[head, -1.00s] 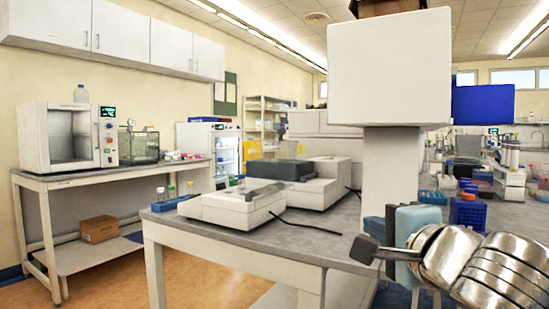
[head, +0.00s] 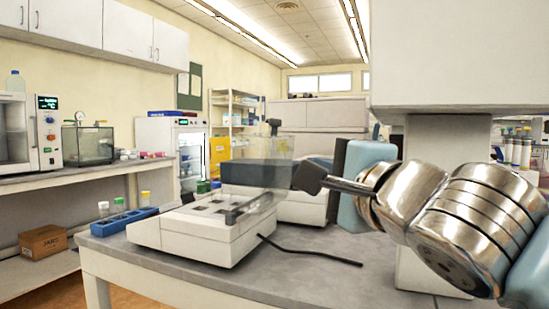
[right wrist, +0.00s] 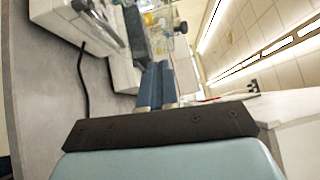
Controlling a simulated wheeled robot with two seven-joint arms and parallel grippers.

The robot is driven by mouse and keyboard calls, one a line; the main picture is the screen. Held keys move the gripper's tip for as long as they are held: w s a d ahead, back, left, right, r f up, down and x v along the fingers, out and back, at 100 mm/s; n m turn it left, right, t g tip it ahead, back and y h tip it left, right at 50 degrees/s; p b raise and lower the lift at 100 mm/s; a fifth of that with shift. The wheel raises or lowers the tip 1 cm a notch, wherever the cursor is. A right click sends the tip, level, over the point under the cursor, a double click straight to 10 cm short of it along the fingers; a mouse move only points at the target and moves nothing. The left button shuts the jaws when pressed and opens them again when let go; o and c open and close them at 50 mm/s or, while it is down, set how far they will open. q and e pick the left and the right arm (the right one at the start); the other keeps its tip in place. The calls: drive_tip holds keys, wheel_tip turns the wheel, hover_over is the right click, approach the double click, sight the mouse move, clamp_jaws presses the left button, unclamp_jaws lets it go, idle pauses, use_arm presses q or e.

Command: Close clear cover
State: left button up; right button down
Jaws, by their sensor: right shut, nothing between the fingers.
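A low white device (head: 183,240) with dark square recesses in its top sits on the grey table. A clear cover (head: 262,172) stands raised and tilted at its right side. A dark block stands behind it, showing through. My right gripper (right wrist: 156,68) is shut and empty, with its blue fingers together in the right wrist view. My left gripper is not in view.
A blue tube rack (head: 118,224) stands left of the device. A black cable (head: 310,254) curves across the table to the right. A large white box (head: 440,55) on a pillar rises at the right. The front of the table (head: 245,278) is clear.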

sight(268, 152)
drive_tip(key=w+a, duration=0.5)
drive_tip(key=w, duration=0.1)
drive_tip(key=shift+w+a+r, duration=0.3)
drive_tip(key=shift+a+r, duration=0.1)
drive_tip(key=shift+w+a, duration=0.2)
drive_tip(key=shift+a, duration=0.25)
drive_tip(key=shift+r, duration=0.1)
